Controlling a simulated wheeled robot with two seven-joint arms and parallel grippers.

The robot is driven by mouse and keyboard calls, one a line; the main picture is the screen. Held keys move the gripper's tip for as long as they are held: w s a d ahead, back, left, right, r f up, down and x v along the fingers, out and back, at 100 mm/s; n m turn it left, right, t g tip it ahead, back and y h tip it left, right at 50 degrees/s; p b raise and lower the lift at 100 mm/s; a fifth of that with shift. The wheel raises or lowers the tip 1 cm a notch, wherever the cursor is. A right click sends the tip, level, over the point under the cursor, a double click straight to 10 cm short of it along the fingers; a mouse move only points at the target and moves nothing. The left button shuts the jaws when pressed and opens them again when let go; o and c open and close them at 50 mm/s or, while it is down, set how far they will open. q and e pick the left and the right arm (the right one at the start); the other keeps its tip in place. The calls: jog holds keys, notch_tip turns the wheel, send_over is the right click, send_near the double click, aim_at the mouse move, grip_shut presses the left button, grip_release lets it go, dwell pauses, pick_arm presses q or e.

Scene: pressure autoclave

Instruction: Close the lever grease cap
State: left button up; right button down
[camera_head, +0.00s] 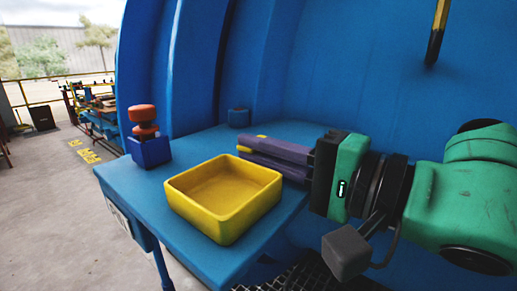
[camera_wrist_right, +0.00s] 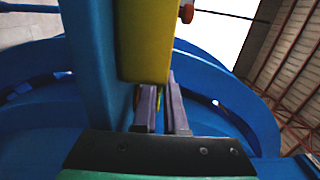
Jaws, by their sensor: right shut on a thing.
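My right gripper (camera_head: 252,149) reaches in from the right with its purple fingers over the back right of the blue table, behind the yellow tray. Its fingers are shut on a small yellow piece (camera_head: 245,149), mostly hidden by them. A sliver of yellow shows between the fingers (camera_wrist_right: 160,100) in the right wrist view. I cannot tell whether this piece is the grease cap's lever. No lever grease cap can be clearly made out. My left gripper is not in view.
A yellow tray (camera_head: 222,232) stands empty on the blue table (camera_head: 150,195), close in front of my right gripper. A red knob on a blue block (camera_head: 143,128) stands at the left. A small blue block (camera_head: 238,118) is at the back. The blue autoclave wall (camera_head: 340,75) rises behind.

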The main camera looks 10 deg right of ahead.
jog(key=c, duration=1)
grip_release()
jog(key=shift+o, duration=0.2)
